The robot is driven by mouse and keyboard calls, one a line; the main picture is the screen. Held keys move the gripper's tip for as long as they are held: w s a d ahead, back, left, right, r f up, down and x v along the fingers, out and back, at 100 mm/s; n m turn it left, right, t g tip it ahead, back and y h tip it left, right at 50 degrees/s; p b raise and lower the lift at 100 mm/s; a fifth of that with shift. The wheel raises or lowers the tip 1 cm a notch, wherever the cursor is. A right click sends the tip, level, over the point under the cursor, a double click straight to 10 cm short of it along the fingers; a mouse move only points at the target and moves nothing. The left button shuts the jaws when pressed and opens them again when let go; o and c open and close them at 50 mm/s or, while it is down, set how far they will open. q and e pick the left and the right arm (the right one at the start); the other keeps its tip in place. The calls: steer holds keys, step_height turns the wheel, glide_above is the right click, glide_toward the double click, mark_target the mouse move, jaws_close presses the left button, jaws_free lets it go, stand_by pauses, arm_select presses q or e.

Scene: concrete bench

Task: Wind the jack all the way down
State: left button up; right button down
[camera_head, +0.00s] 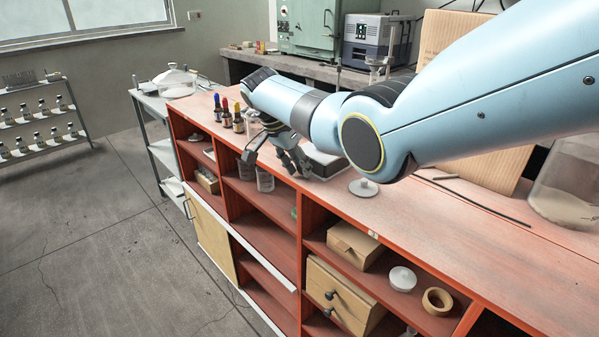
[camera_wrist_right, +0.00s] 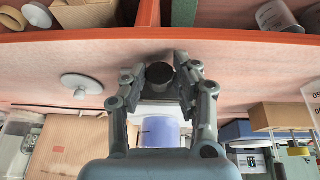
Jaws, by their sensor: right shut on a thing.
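My right gripper (camera_head: 277,160) reaches down at the front edge of the orange bench top. In the right wrist view its two fingers (camera_wrist_right: 161,80) are closed in on both sides of a dark round knob (camera_wrist_right: 160,73), shut on it. The jack (camera_head: 325,163) seems to be the low grey and white block just right of the gripper, partly hidden by my arm. A pale part (camera_wrist_right: 160,107) shows behind the knob. How high the jack stands is not clear. My left gripper is not in view.
Dropper bottles (camera_head: 226,113) stand left of the gripper. A white round disc with a stub (camera_head: 363,187) lies right of the jack. A black rod (camera_head: 480,203) and a big glass vessel (camera_head: 566,190) are farther right. Open shelves lie below the front edge.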

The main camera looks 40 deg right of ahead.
stand_by(0.3)
steer(key=c, duration=1)
jaws_free()
steer(key=v, duration=1.2)
steer(key=shift+w, duration=0.1)
